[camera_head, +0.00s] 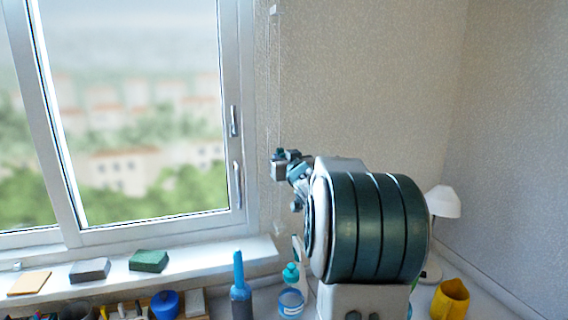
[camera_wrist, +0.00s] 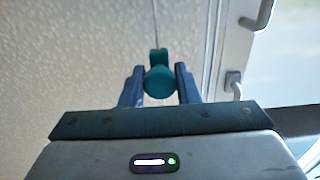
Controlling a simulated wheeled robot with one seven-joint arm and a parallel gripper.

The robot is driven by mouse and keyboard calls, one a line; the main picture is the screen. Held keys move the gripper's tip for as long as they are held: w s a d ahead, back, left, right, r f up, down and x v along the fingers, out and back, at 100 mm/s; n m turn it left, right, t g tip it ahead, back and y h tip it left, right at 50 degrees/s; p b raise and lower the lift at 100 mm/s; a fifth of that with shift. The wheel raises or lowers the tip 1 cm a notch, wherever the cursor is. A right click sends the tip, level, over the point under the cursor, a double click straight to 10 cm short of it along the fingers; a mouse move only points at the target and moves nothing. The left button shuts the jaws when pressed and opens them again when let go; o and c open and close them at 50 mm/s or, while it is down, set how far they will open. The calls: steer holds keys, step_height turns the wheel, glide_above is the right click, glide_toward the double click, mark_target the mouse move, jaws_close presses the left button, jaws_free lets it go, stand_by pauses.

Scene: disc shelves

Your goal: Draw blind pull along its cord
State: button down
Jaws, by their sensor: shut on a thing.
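The blind pull (camera_wrist: 159,83) is a small rounded teal knob on a thin cord (camera_wrist: 155,25) in the wrist view. My gripper (camera_wrist: 160,70) is shut on the pull, with one blue-grey finger on each side of it. In the head view my gripper (camera_head: 284,160) is at the wall just right of the window, beside the hanging cord (camera_head: 279,80). My arm hides part of the wall there, and the pull is too small to make out clearly in that view.
The window frame (camera_head: 245,110) with its handles is left of my gripper. The sill (camera_head: 205,258) bears a green sponge (camera_head: 149,261) and a grey block (camera_head: 90,270). Below stand a blue bottle (camera_head: 240,280), a white lamp (camera_head: 443,202) and a yellow cup (camera_head: 450,300).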

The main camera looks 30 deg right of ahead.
mark_target(284, 153)
step_height(284, 153, up, 8)
steer(key=p, duration=0.5)
steer(key=shift+r, duration=0.15)
steer(key=c, duration=1.1)
jaws_free()
steer(key=shift+c, duration=0.2)
steer(key=b+v, duration=0.1)
steer(key=v, duration=1.2)
steer(key=shift+s, duration=0.4)
steer(key=shift+a, duration=0.1)
